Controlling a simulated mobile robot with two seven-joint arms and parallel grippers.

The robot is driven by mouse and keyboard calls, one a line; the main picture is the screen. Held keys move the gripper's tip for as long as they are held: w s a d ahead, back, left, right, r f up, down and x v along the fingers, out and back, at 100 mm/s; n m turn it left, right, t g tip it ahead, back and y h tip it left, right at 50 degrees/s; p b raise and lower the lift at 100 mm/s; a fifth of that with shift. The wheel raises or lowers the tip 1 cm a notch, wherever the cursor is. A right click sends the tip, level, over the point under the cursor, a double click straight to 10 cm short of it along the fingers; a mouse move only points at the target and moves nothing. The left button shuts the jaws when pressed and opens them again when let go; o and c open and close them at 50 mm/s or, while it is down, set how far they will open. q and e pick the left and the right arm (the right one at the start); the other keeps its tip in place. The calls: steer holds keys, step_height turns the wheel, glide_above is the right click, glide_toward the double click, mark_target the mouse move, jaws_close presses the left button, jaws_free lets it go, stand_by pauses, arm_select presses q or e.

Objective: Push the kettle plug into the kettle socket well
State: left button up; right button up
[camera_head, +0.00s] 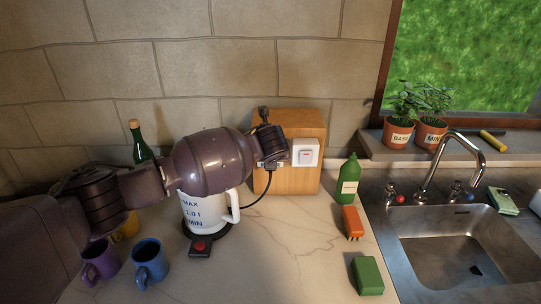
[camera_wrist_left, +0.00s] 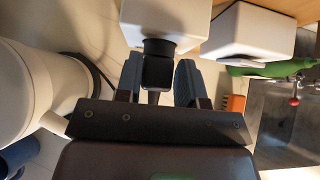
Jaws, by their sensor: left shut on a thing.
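My left gripper (camera_head: 272,145) reaches across to the front of a wooden block (camera_head: 286,125). In the left wrist view its two fingers (camera_wrist_left: 160,82) are shut on the black kettle plug (camera_wrist_left: 158,70). The plug's round front meets the white kettle socket (camera_wrist_left: 165,18), and I cannot tell how deep it sits. In the head view my arm mostly hides this socket and the plug. A black cord (camera_head: 262,194) hangs from there toward the white kettle (camera_head: 203,209), which stands on a black base. The kettle also shows in the left wrist view (camera_wrist_left: 28,90). My right gripper is out of view.
A second white socket (camera_head: 305,152) with a switch sits just right. Mugs (camera_head: 150,263) stand front left, a dark bottle (camera_head: 138,143) behind my arm. The sink (camera_head: 460,245) is at right.

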arm_select(q)
steer(key=shift+w, duration=0.65)
steer(key=o, duration=0.4)
steer(key=shift+c, duration=0.2)
steer(key=shift+a+r, duration=0.1)
steer(key=shift+s, duration=0.1)
stand_by(0.6)
steer(key=shift+s, duration=0.3)
stand_by(0.3)
steer(key=c, duration=0.4)
steer(key=shift+w, duration=0.3)
stand_by(0.8)
